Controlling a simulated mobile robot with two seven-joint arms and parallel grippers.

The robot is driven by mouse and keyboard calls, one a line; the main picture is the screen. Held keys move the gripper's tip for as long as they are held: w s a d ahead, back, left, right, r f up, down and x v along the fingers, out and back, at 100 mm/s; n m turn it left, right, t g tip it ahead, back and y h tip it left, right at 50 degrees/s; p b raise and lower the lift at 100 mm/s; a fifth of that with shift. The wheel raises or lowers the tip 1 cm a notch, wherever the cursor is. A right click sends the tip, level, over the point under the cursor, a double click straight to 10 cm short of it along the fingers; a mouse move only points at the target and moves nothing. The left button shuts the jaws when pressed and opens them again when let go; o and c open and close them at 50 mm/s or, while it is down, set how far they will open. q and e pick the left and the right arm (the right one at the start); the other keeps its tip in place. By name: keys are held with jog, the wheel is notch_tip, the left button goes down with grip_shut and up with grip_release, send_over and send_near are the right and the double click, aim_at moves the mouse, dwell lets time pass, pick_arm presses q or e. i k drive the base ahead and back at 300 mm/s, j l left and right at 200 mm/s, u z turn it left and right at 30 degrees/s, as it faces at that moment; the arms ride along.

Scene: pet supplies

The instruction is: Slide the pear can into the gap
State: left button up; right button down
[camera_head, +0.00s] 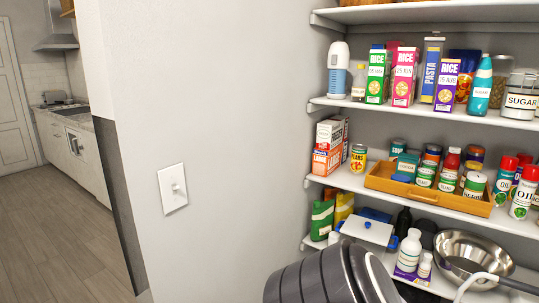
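The pear can (358,158), with a yellow label and dark lettering, stands upright on the middle shelf (340,181). Orange-and-white boxes (328,148) are to its left. A wooden tray (427,196) of cans and jars is to its right. A narrow strip of bare shelf shows between the can and the tray; I cannot tell whether this is the gap of the task.
The upper shelf (440,112) holds rice and pasta boxes, bottles and a sugar jar. The lower shelf has a metal bowl (474,257) and a white-lidded container (368,230). A light switch (172,188) is on the wall.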

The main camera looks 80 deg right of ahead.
aim_at(359, 154)
jog(key=z, duration=3.2)
jog(key=i+u, duration=0.15)
jog(key=u, duration=0.2)
jog(key=i+l+u, duration=0.1)
jog(key=u, duration=0.25)
jog(key=i+l+u, duration=0.1)
jog(key=u, duration=0.3)
jog(key=i+l+u, duration=0.3)
jog(key=i+l, duration=0.15)
jog(key=l, duration=0.25)
jog(key=i+l, duration=0.45)
jog(key=l, duration=0.3)
